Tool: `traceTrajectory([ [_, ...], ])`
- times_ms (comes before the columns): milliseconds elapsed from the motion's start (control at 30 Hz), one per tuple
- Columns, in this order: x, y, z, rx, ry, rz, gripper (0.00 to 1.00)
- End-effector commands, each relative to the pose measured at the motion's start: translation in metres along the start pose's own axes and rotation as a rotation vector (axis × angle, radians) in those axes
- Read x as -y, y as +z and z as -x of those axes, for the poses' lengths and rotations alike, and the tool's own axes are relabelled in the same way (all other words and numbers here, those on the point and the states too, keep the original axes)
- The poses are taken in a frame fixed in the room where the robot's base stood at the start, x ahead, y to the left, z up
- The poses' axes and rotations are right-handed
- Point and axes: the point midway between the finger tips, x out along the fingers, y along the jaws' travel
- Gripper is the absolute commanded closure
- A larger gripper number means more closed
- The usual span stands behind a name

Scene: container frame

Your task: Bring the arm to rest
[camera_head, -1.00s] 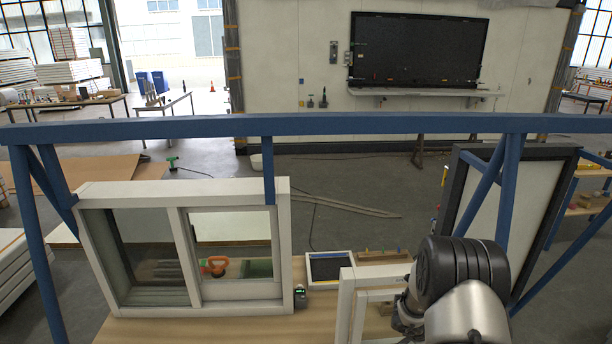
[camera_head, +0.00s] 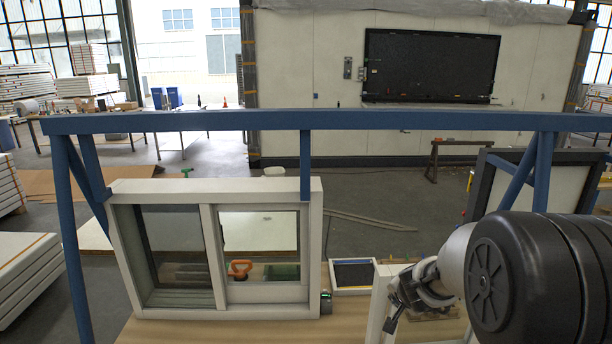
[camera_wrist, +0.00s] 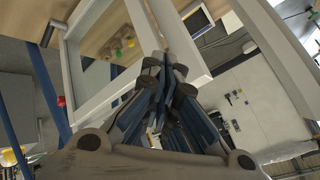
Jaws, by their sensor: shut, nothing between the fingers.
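My gripper (camera_wrist: 163,95) shows in the wrist view with its fingers together and nothing between them. In the head view my gripper (camera_head: 392,318) is at the lower right, partly hidden by my own dark arm joint. It is beside a white frame (camera_head: 379,300) that stands on the wooden table. In the wrist view that white frame (camera_wrist: 195,62) lies just beyond the fingers; I cannot tell whether they touch it.
A white sliding window (camera_head: 205,190) stands on the wooden table (camera_head: 240,330). A blue frame beam (camera_head: 300,121) crosses in front. A dark-edged panel (camera_head: 480,178) leans at the right.

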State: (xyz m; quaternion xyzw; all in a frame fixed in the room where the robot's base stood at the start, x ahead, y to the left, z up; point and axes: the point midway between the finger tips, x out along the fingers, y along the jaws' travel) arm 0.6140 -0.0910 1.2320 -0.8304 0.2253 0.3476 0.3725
Motion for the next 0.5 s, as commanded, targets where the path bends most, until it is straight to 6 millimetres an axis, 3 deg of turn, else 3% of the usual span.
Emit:
traceTrajectory([
  [100, 0.025, 0.036, 0.052, 0.075, -0.120, 0.143, 1.00],
  [233, 0.027, 0.082, 0.109, 0.162, -0.195, 0.311, 1.00],
  [367, 0.001, 0.131, 0.160, 0.239, -0.215, 0.481, 1.00],
  [500, -0.053, 0.178, 0.203, 0.302, -0.175, 0.656, 1.00],
])
